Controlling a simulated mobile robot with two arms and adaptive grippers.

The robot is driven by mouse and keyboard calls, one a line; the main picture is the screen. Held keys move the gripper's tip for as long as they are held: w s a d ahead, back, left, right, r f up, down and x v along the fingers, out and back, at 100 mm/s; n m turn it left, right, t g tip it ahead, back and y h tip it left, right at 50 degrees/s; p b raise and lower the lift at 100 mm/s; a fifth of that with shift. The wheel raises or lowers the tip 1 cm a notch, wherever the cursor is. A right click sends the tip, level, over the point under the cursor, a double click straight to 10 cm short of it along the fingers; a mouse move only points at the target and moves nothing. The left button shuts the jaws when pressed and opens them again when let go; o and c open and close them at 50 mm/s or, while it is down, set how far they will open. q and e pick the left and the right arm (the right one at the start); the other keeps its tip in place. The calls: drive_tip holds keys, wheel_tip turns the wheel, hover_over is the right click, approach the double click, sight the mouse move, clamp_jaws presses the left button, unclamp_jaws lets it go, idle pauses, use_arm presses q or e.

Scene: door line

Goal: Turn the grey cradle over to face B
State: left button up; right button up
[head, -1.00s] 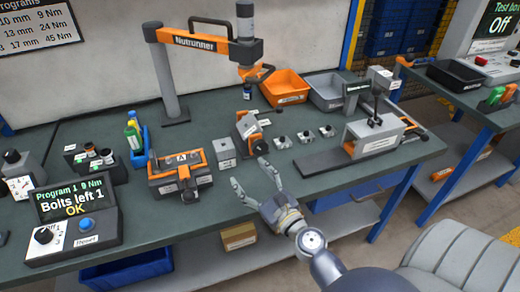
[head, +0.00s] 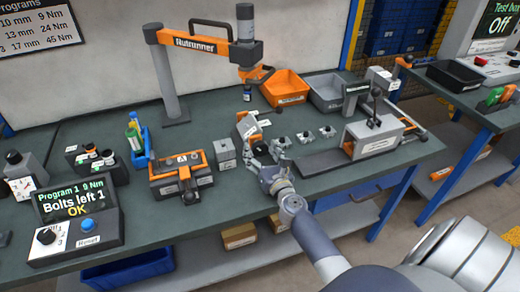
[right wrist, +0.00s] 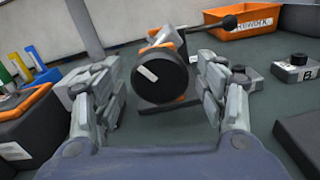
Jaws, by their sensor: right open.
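The grey cradle (head: 246,124) sits tilted on a dark stand in the middle of the bench, with orange parts beside it. In the right wrist view its grey body (right wrist: 164,37) shows behind a big black round knob (right wrist: 160,85) with a white label and an orange edge. My right gripper (head: 266,150) is open in front of the cradle. In the right wrist view its fingers stand apart on either side of the knob, and I see no grip on it. In the head view the gripper hides most of the knob. The cradle's face letter is not readable. My left gripper is not in view.
A grey block (head: 225,153) stands close left of the cradle. An orange-and-black fixture marked A (head: 180,176) is further left. Several small grey parts (head: 305,138) lie to the right. The orange bin (head: 286,88) and nutrunner arm (head: 200,42) are behind.

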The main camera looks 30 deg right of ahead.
drive_tip(key=shift+w+d, duration=0.15)
drive_tip(key=shift+w, duration=0.35)
drive_tip(key=c, duration=1.1)
